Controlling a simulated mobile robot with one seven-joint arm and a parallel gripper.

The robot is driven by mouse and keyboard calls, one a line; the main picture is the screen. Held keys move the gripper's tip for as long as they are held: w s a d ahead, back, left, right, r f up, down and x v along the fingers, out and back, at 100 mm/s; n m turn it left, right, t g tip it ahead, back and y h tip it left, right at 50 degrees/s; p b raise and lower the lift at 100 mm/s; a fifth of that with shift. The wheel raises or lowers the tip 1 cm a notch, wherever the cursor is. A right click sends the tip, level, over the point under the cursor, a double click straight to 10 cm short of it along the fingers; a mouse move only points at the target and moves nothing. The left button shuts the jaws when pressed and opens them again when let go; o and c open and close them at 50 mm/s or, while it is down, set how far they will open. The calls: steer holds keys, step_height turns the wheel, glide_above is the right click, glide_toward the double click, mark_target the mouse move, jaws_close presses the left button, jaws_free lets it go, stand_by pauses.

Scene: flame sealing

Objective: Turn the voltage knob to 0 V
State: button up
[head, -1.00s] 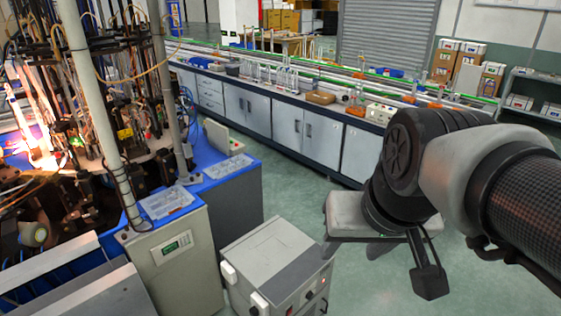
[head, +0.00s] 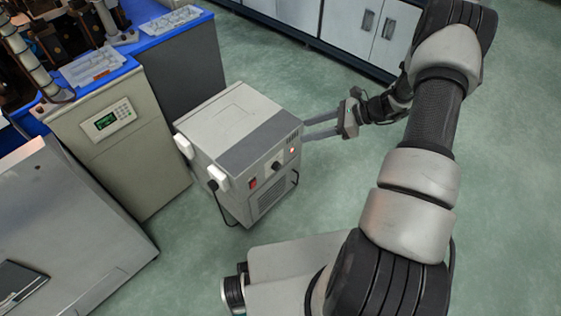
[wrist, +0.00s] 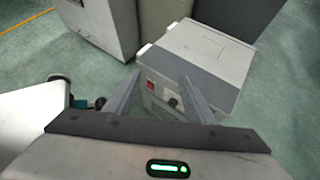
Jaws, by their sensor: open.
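The grey box-shaped power unit (head: 240,125) stands on the floor. Its front panel carries a black round knob (head: 276,166), a red switch (head: 252,183) and a small red light (head: 292,151). In the wrist view the knob (wrist: 172,101) and the red switch (wrist: 150,85) show between my fingers. I take the black knob as the voltage knob; its setting is too small to read. My gripper (head: 306,130) is open and empty, its fingers pointing at the front panel. The tips look close to the panel; I cannot tell whether they touch it.
A beige cabinet with a green display (head: 108,119) stands left of the unit. White handles and a dark cable (head: 224,208) are on the unit's left side. A grey slanted casing (head: 75,230) is at lower left. Bench cabinets (head: 350,30) line the back; green floor between is clear.

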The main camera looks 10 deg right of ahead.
step_height(320, 180, down, 13)
steer(key=d+m+t+b, duration=0.1)
steer(key=d+m+t, duration=0.2)
steer(key=m, duration=0.3)
steer(key=m+t+b, duration=0.2)
steer(key=m+t, duration=0.2)
steer(key=m, duration=0.2)
glide_toward(278, 167)
steer(key=shift+h, duration=0.4)
steer(key=b+x, duration=0.3)
steer(key=x, duration=0.4)
steer(key=shift+w+a, duration=0.3)
steer(key=c, duration=1)
